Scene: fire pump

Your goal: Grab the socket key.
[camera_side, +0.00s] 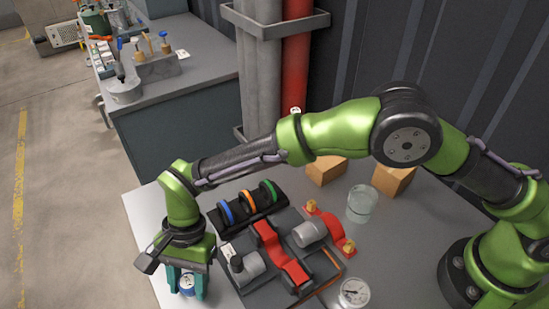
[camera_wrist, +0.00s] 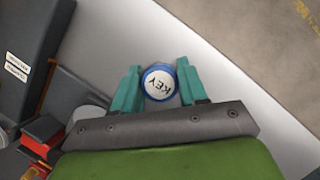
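The socket key shows in the wrist view as a round white top marked KEY with a blue rim (camera_wrist: 160,83). In the side view it is a small blue and white thing (camera_side: 187,284) at the near left edge of the table, partly hidden by my gripper. My gripper (camera_side: 188,281) points down over it. Its two teal fingers (camera_wrist: 159,86) stand on either side of the key. Little or no gap shows between fingers and key, so I cannot tell whether they touch it.
Right of my gripper is a dark tray with red and grey pump parts (camera_side: 268,252). Behind it stands a rack with blue, orange and green rings (camera_side: 248,204). A glass jar (camera_side: 362,204), a gauge (camera_side: 354,292) and wooden blocks (camera_side: 393,178) are farther right.

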